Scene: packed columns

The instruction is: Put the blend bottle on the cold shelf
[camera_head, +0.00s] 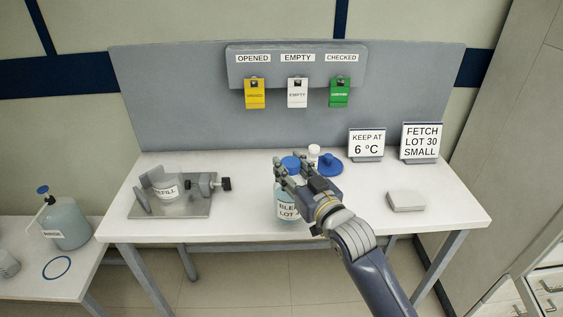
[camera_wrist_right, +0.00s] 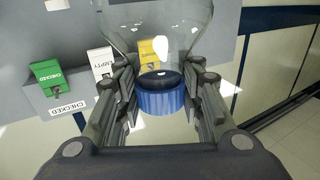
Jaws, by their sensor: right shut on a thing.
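The blend bottle (camera_head: 287,206) is a pale clear bottle with a blue cap and a white label partly reading "BLE… LOT", at the middle front of the white table. My right gripper (camera_head: 287,176) is shut on it near the top, and its fingers hide part of the cap and neck. In the wrist view the blue cap (camera_wrist_right: 160,100) sits between the two fingers, with clear bottle body beyond it. The bottle looks upright; I cannot tell whether its base touches the table. I cannot make out a cold shelf. My left gripper is not in view.
A "FILL" container (camera_head: 165,187) sits in a clamp on a metal plate at left. A small white bottle (camera_head: 314,154) and a blue object (camera_head: 331,166) stand behind my gripper. A grey block (camera_head: 406,201) lies right. Signs "KEEP AT 6 °C" (camera_head: 367,144) and "FETCH LOT 30 SMALL" (camera_head: 421,142) stand behind.

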